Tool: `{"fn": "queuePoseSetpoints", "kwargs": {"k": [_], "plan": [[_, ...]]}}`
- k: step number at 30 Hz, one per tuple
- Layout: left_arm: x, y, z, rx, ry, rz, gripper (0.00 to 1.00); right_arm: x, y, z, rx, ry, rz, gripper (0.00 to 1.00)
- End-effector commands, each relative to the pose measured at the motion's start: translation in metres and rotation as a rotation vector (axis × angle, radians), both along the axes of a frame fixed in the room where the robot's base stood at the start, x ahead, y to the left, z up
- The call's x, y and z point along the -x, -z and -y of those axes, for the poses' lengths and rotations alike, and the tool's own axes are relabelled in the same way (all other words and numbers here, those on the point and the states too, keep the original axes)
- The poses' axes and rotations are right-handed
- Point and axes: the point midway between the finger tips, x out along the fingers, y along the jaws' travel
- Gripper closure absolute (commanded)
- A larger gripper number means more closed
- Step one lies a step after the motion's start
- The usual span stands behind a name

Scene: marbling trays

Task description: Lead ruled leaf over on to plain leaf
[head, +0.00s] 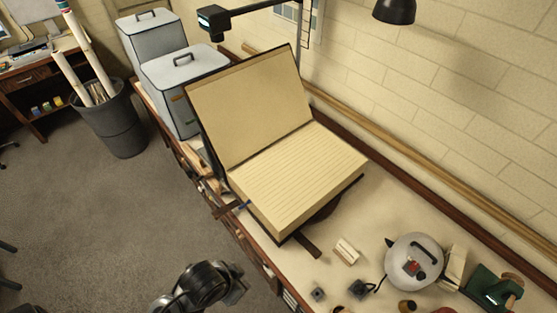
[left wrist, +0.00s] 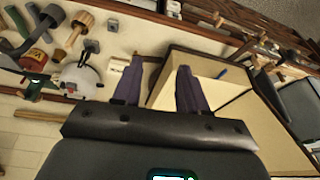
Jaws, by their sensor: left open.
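A large book lies open on the bench in the head view. Its ruled leaf (head: 298,172) lies face up on the thick lower page block. The plain leaf (head: 250,108) is on the opposite side, sloping up to the left. In the left wrist view the ruled side (left wrist: 208,66) and the plain side (left wrist: 262,122) show in part. My left gripper (left wrist: 159,68) is open, with two dark purple fingers. One finger overlaps the book's edge in the picture and the other lies beside it. I see nothing between them, and cannot tell whether they touch the leaf. My right gripper is not seen.
A cream block (head: 346,250), a round grey appliance (head: 414,262) and several small tools stand right of the book. Two lidded grey bins (head: 180,85) stand behind its left side. A black overhead arm (head: 250,10) hangs above. A brick wall (head: 440,100) backs the bench.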

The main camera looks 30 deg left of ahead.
Motion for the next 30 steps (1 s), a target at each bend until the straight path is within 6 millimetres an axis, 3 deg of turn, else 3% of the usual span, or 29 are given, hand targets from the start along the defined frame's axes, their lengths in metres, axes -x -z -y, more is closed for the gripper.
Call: {"fn": "queuePoseSetpoints", "kwargs": {"k": [8, 18, 30], "plan": [[-0.014, -0.005, 0.003, 0.023, -0.025, 0.077, 0.58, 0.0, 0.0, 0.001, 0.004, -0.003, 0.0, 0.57], [-0.055, -0.012, 0.011, 0.087, -0.049, 0.307, 0.58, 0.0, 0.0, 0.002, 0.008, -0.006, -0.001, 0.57], [-0.095, 0.0, 0.006, 0.144, -0.062, 0.541, 0.58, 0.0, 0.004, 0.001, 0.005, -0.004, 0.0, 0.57]]}}
